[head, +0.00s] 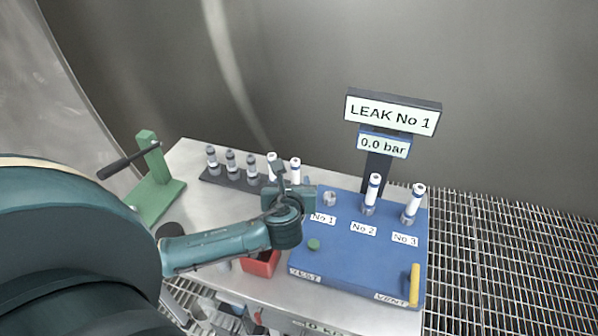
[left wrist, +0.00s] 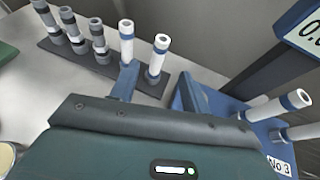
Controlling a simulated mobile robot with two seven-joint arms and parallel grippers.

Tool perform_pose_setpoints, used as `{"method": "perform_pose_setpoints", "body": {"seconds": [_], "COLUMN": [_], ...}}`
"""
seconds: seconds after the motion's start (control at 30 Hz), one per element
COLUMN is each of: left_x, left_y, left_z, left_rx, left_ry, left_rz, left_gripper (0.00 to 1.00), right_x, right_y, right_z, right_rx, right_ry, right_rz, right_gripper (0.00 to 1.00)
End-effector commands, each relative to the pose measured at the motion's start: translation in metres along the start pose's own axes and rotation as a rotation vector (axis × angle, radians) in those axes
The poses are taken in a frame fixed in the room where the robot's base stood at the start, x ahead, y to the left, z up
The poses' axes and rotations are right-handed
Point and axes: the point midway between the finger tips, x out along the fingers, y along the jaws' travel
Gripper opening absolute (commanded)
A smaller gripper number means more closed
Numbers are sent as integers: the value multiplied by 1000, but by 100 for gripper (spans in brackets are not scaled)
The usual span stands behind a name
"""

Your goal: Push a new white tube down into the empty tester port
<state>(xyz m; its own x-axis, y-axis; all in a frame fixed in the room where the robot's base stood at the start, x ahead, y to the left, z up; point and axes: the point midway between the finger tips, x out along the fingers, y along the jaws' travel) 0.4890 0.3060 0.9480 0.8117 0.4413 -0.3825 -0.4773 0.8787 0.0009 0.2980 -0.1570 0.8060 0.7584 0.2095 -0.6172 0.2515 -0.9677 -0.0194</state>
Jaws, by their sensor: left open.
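The blue tester (head: 350,262) has an empty-looking port No 1 (head: 329,199). White tubes with blue bands stand in port No 2 (head: 372,192) and port No 3 (head: 414,203). Behind my left gripper (head: 281,176), a dark rack (head: 213,177) holds several grey tubes (head: 231,162) and two white tubes, one (head: 272,163) left of the other (head: 295,168). In the left wrist view the white tubes (left wrist: 126,42) (left wrist: 157,60) stand upright just beyond a blue finger (left wrist: 125,82). My left gripper is open, close to them; the exact gap is hidden. My right gripper is out of view.
A sign (head: 392,113) reads "LEAK No 1"; a display (head: 383,143) below reads "0.0 bar". A green stand (head: 158,190) with a dark lever is at the left. A red bin (head: 260,264) sits below my arm. A yellow handle (head: 414,284) marks the tester's front right.

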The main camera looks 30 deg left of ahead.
Motion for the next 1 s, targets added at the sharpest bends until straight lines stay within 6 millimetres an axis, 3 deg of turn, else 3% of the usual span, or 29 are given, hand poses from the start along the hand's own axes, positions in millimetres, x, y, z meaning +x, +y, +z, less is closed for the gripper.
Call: {"method": "perform_pose_setpoints", "body": {"seconds": [0.2, 0.47, 0.8, 1.0], "left_x": [41, 60, 101, 107], "left_y": [0, 0, 0, 0], "left_z": [1, 1, -2, -2], "left_rx": [-2, -3, -1, -2], "left_ry": [-3, -1, -1, -1], "left_rz": [2, 0, 1, 0], "left_gripper": [47, 47, 47, 47], "right_x": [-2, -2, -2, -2], "right_y": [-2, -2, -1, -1], "right_z": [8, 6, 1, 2], "right_rx": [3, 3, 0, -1], "right_ry": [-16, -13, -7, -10], "right_rz": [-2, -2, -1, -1], "right_gripper": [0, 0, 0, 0]}}
